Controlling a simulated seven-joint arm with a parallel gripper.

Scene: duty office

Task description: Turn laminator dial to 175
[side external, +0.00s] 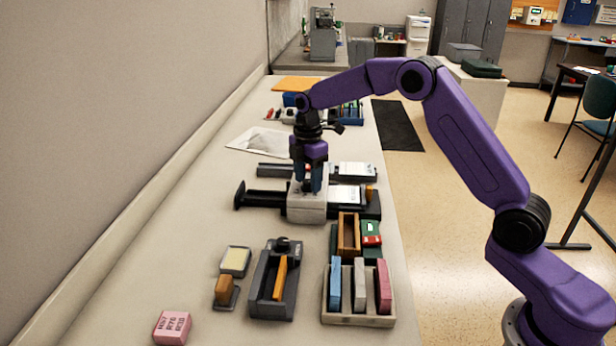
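What looks like the laminator (307,211) is a pale block with long dark trays reaching out to its left and right, across the middle of the bench. My gripper (310,188) points straight down at the top of this block, with its fingertips at or just above the upper surface. No dial or number scale can be made out; that part of the top is covered by my fingers or too small to see. I cannot tell whether the fingers are closed on anything or touching the block.
In front stand a grey holder with an orange bar (281,278), a rack of coloured blocks (358,320), a wooden box (348,236) and a pink block (172,328). Behind lie a white sheet (262,141) and an orange envelope (297,84). The bench's left strip is mostly clear.

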